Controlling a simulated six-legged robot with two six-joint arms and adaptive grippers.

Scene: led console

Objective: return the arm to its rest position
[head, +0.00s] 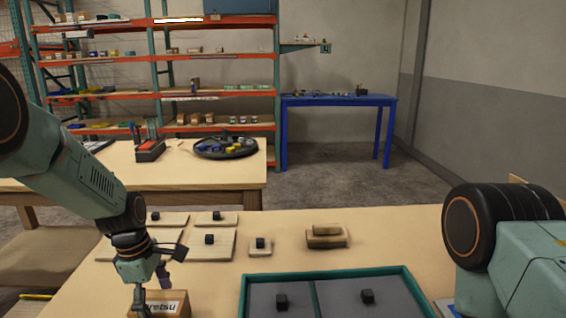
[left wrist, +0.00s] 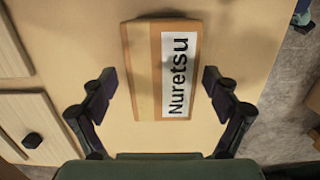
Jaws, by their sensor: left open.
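My left arm (head: 85,165) comes in from the left of the head view, bent down over the table. Its gripper (head: 153,285) points down above a cardboard box (head: 172,304) with a white label. In the left wrist view, the open fingers (left wrist: 162,85) are apart on either side of this box (left wrist: 143,75), whose label reads "Nuretsu". Nothing shows held between them. Whether the fingers touch the box cannot be told. Part of my right arm (head: 510,235) shows at the right edge of the head view; its gripper is out of view.
A teal-framed console (head: 335,276) with dark knobs lies at the front centre. Several wooden plates with dark knobs (head: 210,239) and stacked wooden blocks (head: 326,236) lie behind it. Another table (head: 225,178), a blue table (head: 340,100) and shelves (head: 215,88) stand farther back.

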